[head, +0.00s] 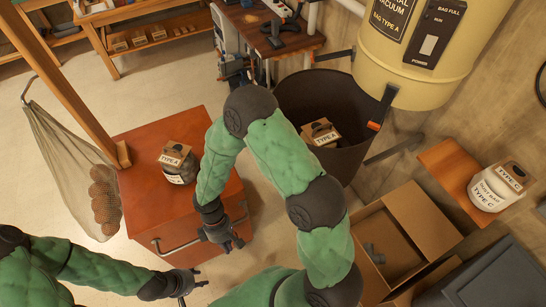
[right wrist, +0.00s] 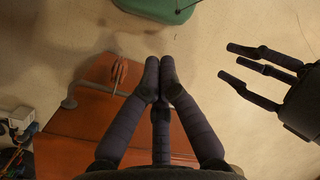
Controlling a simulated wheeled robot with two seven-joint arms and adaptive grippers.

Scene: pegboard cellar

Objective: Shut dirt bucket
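The dark dirt bucket (head: 350,162) stands below the cream vacuum drum (head: 425,60) in the head view. Its top is open, and a packet labelled TYPE A (head: 320,132) is inside near the rim. A dark latch with an orange tip (head: 374,126) is at its right side. My right arm crosses in front of the bucket's left edge. My right gripper (head: 232,243) is by the red cabinet's front, away from the bucket; in the right wrist view its fingertips (right wrist: 160,70) meet with nothing between them. My left gripper (head: 190,284) is lower left, its fingers spread and empty in the right wrist view (right wrist: 235,62).
The red cabinet (head: 135,143) with a front handle carries a TYPE A jar (head: 178,163). An open cardboard box (head: 430,222) lies right of my right arm. A net (head: 60,150) hangs at left.

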